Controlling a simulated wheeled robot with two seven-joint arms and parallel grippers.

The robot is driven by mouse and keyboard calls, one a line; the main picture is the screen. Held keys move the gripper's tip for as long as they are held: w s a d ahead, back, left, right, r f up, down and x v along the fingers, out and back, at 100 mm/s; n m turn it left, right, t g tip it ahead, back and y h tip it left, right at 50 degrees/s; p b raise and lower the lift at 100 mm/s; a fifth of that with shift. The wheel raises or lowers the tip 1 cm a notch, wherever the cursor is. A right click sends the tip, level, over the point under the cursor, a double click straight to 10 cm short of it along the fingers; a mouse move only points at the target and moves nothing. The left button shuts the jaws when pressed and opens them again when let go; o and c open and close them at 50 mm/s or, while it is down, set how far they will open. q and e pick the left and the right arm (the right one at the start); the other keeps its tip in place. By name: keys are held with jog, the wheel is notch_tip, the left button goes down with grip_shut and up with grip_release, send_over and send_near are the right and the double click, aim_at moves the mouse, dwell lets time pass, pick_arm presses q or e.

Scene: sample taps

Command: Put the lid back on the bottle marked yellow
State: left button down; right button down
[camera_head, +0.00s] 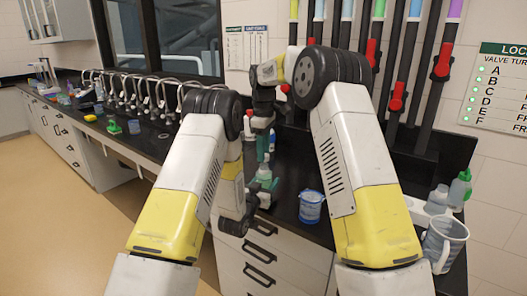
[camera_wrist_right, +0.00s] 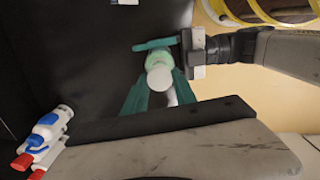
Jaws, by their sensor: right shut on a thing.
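A small bottle with pale green contents (camera_head: 264,172) is upright above the black counter at the centre of the head view. It also shows in the right wrist view (camera_wrist_right: 157,60). My left gripper (camera_head: 265,187) has its teal fingers around the bottle's body. My right gripper (camera_head: 262,147) points down just above the bottle. In the right wrist view its teal fingers (camera_wrist_right: 160,88) close on a small round white lid (camera_wrist_right: 159,78). The lid is in line with the bottle top; I cannot tell if they touch. No yellow mark is readable on the bottle.
A blue-marked beaker (camera_head: 311,207) stands on the counter to the right. A clear jug (camera_head: 443,242), a white bottle (camera_head: 437,200) and a green-capped bottle (camera_head: 460,188) stand farther right. Curved taps (camera_head: 150,95) line the left counter. Red-handled pipes (camera_head: 397,97) rise behind.

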aim_at(264, 176)
jog(key=shift+f, duration=0.9)
jog(key=shift+f, duration=0.55)
